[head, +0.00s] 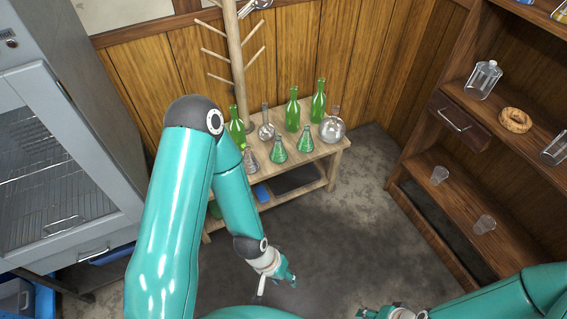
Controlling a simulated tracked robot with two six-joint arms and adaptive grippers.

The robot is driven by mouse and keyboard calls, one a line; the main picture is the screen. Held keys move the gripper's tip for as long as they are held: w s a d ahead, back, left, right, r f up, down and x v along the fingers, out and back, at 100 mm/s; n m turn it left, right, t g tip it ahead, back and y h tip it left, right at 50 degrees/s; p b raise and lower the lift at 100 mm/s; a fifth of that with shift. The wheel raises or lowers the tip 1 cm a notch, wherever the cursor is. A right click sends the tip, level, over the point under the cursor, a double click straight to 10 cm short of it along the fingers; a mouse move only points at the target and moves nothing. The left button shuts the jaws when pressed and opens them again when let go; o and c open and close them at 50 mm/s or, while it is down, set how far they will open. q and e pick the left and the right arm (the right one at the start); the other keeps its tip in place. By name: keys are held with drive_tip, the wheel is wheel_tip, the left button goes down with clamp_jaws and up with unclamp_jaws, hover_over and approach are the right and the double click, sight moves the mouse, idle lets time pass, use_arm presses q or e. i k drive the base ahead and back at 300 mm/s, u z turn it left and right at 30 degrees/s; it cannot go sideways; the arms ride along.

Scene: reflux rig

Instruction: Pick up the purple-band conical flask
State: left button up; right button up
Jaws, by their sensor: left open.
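Several small conical flasks stand upright along the front of a wooden bench (318,158): a greyish clear one (251,160) at the left, a green one (278,152) in the middle and another green one (306,141) at the right. A purple band cannot be made out on any of them at this size. My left gripper (279,282) is open and empty, over the floor in front of the bench and apart from the flasks. My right gripper (372,313) is partly cut off at the bottom edge, and its jaw state is unclear.
Green bottles (292,110) and round flasks (332,128) stand behind the conical flasks. A wooden peg rack (236,62) rises at the bench's back. A grey cabinet (60,170) is at left, a wooden shelf unit (478,140) at right. Dark floor between is clear.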

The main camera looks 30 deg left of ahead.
sight(278, 154)
drive_tip(key=u, duration=0.2)
drive_tip(key=i, duration=0.85)
drive_tip(key=z, duration=0.1)
